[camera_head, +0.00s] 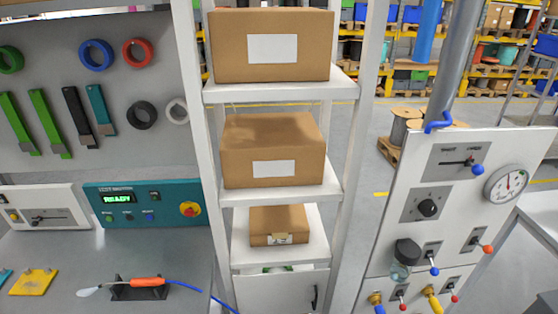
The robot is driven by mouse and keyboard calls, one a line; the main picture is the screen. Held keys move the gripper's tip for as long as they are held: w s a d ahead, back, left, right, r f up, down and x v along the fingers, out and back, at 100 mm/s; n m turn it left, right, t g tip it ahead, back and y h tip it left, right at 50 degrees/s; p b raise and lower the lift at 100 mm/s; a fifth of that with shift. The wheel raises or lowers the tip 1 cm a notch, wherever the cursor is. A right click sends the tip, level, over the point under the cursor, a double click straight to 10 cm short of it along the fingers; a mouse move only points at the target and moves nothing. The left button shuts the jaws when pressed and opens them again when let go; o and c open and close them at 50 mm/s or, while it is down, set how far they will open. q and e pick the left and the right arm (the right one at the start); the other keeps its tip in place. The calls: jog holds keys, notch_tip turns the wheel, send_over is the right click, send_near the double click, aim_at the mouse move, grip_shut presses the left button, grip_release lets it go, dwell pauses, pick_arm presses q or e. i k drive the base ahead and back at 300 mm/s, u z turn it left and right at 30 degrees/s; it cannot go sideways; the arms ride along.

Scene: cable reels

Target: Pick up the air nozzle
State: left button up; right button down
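The air nozzle (147,282) appears to be the orange-handled tool at the lower left of the head view. It lies across a small black stand (139,293) on the grey workbench. Its pale, rounded tip points left, and a blue hose (204,292) runs from its right end toward the bottom of the picture. Neither my left nor my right gripper shows in this view, so nothing is seen touching the nozzle.
A teal control box (150,216) reading "READY" stands behind the nozzle. Yellow pieces (34,282) lie to its left. A white shelf post (192,130) rises to the right, beside shelves with cardboard boxes (273,150). The bench (60,250) between is clear.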

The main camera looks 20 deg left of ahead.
aim_at(155, 281)
jog(key=u, duration=2.1)
jog(key=k, duration=0.95)
jog(key=u, duration=1.15)
jog(key=i, duration=1.55)
jog(key=z, duration=0.6)
